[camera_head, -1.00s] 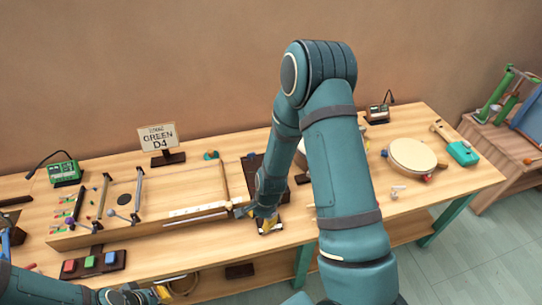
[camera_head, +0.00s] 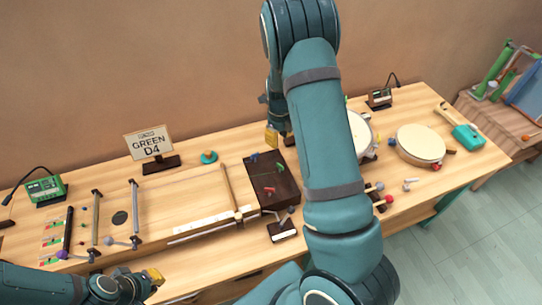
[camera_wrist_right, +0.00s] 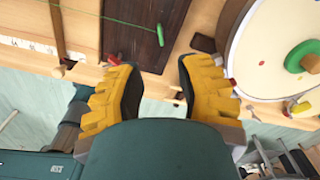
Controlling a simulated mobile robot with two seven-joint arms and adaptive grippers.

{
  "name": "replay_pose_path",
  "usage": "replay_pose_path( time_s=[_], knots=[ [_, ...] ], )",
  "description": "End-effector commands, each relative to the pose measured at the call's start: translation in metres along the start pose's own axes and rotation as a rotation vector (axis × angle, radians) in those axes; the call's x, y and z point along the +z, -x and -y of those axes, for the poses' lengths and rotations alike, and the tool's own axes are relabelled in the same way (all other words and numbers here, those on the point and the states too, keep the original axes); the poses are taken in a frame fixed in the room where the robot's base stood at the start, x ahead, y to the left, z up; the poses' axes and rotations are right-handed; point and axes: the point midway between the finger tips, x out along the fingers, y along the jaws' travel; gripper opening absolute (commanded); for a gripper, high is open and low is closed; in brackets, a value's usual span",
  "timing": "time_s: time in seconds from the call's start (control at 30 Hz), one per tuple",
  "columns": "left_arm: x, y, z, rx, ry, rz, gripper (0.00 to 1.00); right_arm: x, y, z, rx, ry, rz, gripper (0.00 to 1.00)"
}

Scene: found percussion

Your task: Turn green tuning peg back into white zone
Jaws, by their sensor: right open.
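The green tuning peg (camera_wrist_right: 160,34) stands on a dark brown peg board (camera_wrist_right: 143,45) in the right wrist view, with a green string running toward it. The board (camera_head: 268,182) also shows in the head view, with a small green peg (camera_head: 281,167) on it. My right gripper (camera_wrist_right: 158,88) is open and empty, its yellow fingers apart near the board's edge and not touching the peg. In the head view it (camera_head: 272,134) is partly hidden behind my right arm. My left gripper (camera_head: 153,277) is low at the left; its opening is unclear. I cannot make out a white zone clearly.
A sign reading GREEN D4 (camera_head: 148,143) stands behind the long wooden string box (camera_head: 190,190). A green meter (camera_head: 46,187) and small red, white and green strips (camera_head: 52,238) are at the left. A round drum (camera_head: 420,146) and teal block (camera_head: 468,137) are at the right.

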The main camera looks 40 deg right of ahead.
Motion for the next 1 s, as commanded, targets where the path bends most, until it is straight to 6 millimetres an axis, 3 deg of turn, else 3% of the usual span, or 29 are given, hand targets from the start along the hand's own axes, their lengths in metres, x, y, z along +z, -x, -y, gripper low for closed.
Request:
replay_pose_path(
  time_s=[0.6,0.8,1.0],
  knots=[
    [0.0,-0.004,0.002,0.0,0.001,-0.001,0.0,-0.001,-0.107,-0.001,0.002,0.002,-0.002,0.35],
    [0.0,-0.004,0.002,0.0,0.001,-0.001,0.0,0.0,-0.129,-0.001,0.001,0.003,-0.001,0.35],
    [0.0,-0.004,0.002,0.0,0.001,-0.001,0.0,0.0,-0.136,-0.001,0.0,0.002,0.0,0.35]
  ],
)
